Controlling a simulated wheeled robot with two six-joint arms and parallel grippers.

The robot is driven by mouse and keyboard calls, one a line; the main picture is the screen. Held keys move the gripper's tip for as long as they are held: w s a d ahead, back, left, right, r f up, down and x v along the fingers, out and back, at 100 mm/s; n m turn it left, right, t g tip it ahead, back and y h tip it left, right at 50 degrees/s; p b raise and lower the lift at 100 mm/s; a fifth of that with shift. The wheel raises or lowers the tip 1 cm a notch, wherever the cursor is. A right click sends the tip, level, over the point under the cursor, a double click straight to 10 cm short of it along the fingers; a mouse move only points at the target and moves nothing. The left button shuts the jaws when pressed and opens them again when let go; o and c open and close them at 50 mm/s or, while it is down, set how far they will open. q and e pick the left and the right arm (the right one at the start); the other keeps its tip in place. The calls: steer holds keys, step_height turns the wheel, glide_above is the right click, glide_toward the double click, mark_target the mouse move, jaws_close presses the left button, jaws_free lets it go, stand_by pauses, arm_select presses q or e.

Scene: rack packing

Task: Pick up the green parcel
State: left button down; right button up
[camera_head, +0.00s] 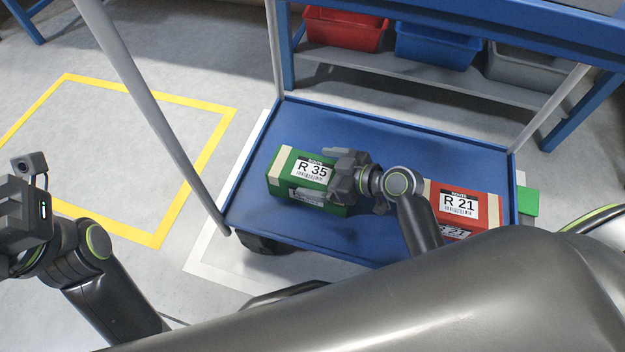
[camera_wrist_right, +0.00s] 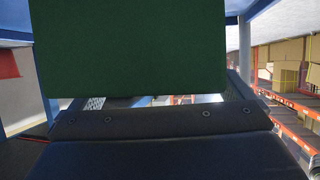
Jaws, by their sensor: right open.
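The green parcel (camera_head: 283,187) lies on the left part of the blue cart tray, with a white "R 35" label and tan tape. My right gripper (camera_head: 342,176) is open at the parcel's right end and hides that end. In the right wrist view the green parcel (camera_wrist_right: 130,45) fills the upper middle, close in front of the dark gripper part. I cannot tell whether the fingers touch it. My left gripper (camera_head: 22,222) is at the left edge of the head view, away from the cart; its fingers do not show clearly.
A red parcel (camera_head: 481,209) labelled "R 21" lies on the right of the blue tray (camera_head: 340,122). A green piece (camera_head: 528,201) shows at the cart's right edge. Grey cart posts (camera_head: 150,120) rise at the corners. Red (camera_head: 345,30) and blue (camera_head: 437,46) bins stand on a shelf behind.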

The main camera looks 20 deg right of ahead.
steer(key=c, duration=1.4)
steer(key=shift+c, duration=1)
steer(key=shift+r, duration=0.15)
